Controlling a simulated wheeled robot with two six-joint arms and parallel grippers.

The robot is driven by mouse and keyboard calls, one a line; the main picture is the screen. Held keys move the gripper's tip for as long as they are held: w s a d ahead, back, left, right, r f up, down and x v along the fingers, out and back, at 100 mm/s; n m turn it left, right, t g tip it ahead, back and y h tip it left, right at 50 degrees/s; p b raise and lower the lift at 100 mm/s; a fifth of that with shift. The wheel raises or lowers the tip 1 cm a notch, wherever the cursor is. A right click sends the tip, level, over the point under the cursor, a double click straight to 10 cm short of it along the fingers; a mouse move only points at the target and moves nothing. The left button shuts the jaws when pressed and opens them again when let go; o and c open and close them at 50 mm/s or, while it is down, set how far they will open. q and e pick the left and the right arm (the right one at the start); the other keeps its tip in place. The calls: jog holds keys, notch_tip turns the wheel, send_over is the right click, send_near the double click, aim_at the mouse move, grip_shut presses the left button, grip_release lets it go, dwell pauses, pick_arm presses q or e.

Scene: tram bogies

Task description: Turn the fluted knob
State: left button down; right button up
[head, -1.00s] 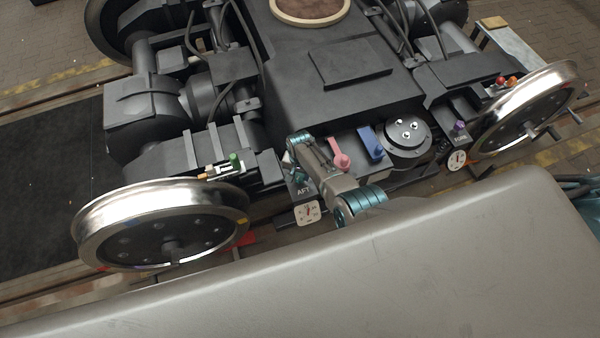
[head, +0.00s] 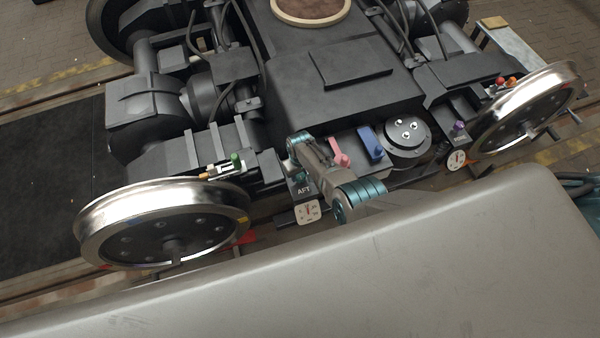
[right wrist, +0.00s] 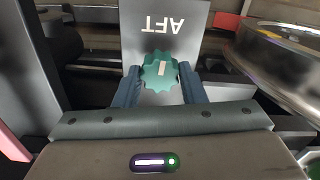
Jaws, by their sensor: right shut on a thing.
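The fluted knob (right wrist: 161,70) is teal with a pale pointer mark and sits on a grey plate (right wrist: 162,22) lettered AFT. In the right wrist view its mark stands nearly upright, slightly tilted. My right gripper (right wrist: 159,78) has one finger on each side of the knob and is shut on it. In the head view my right gripper (head: 299,170) is over the AFT plate at the bogie's near edge, and my own arm hides most of the knob. My left gripper is not in view.
A dial (head: 307,212) hangs below the AFT plate. A pink lever (head: 340,158) and a blue block (head: 370,145) stand close to the right of my arm. Shiny wheels flank this end, left (head: 160,205) and right (head: 528,108). A purple knob (head: 459,127) is farther right.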

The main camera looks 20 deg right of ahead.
aim_at(300, 175)
jog(key=shift+n, duration=0.4)
jog(key=o, duration=1)
notch_tip(300, 175, up, 9)
jog(key=p, duration=0.2)
jog(key=shift+p, duration=0.35)
jog(key=shift+r, duration=0.9)
